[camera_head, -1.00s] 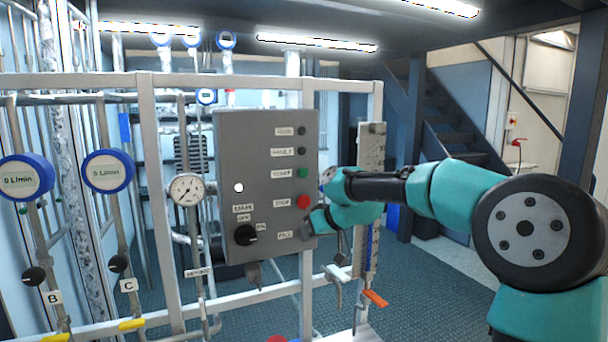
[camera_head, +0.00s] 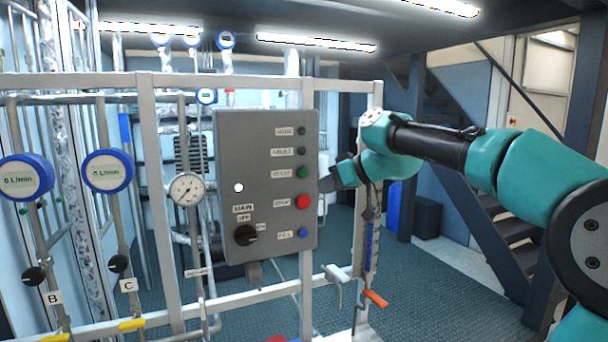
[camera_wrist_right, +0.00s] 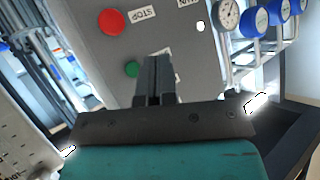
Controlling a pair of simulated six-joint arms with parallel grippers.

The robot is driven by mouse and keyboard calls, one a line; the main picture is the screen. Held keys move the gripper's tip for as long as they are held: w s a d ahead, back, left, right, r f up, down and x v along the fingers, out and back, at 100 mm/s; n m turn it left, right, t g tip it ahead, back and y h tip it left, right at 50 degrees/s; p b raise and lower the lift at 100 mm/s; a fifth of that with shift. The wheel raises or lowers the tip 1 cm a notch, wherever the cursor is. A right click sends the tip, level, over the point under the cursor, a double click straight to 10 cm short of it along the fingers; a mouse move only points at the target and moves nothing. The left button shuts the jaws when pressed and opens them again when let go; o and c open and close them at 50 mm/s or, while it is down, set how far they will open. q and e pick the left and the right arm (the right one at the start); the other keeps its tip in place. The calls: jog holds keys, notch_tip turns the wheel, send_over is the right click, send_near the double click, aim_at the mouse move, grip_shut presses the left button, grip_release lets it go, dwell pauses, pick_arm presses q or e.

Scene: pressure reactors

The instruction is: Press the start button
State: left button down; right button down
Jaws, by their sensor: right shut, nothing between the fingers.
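The grey control box (camera_head: 230,130) hangs on the white frame in the middle of the head view. Its green start button (camera_head: 302,172) sits above the red stop button (camera_head: 302,202) on the right side of the panel. My right gripper (camera_head: 328,184) is just right of the panel's edge, near the height of these two buttons. In the right wrist view the shut, empty fingers (camera_wrist_right: 154,70) point at the panel, with the green button (camera_wrist_right: 132,69) just left of them and the red button (camera_wrist_right: 111,22) farther up. Whether the fingers touch the panel cannot be told. My left gripper is not in view.
A black main switch (camera_head: 246,235) and a blue button (camera_head: 303,233) are lower on the box. A pressure gauge (camera_head: 187,189) and blue flow meters (camera_head: 107,171) stand to the left. A pipe with an orange handle (camera_head: 375,298) is below my right arm.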

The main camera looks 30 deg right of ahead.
jog(key=shift+w+d, duration=0.25)
jog(key=shift+w, duration=1.15)
jog(key=shift+w+d, duration=0.2)
jog(key=shift+w, duration=1.25)
jog(key=shift+w+d, duration=0.25)
jog(key=shift+w, duration=1.15)
jog(key=shift+w, duration=0.2)
jog(key=shift+w, duration=0.25)
jog(key=shift+w+d, duration=0.1)
jog(key=shift+w, duration=0.35)
jog(key=shift+s, duration=0.9)
jog(key=shift+s+a, duration=0.2)
jog(key=shift+s, duration=0.6)
jog(key=shift+s+a, duration=0.15)
jog(key=shift+s, duration=0.7)
jog(key=shift+s+a, duration=0.2)
jog(key=shift+s, duration=0.6)
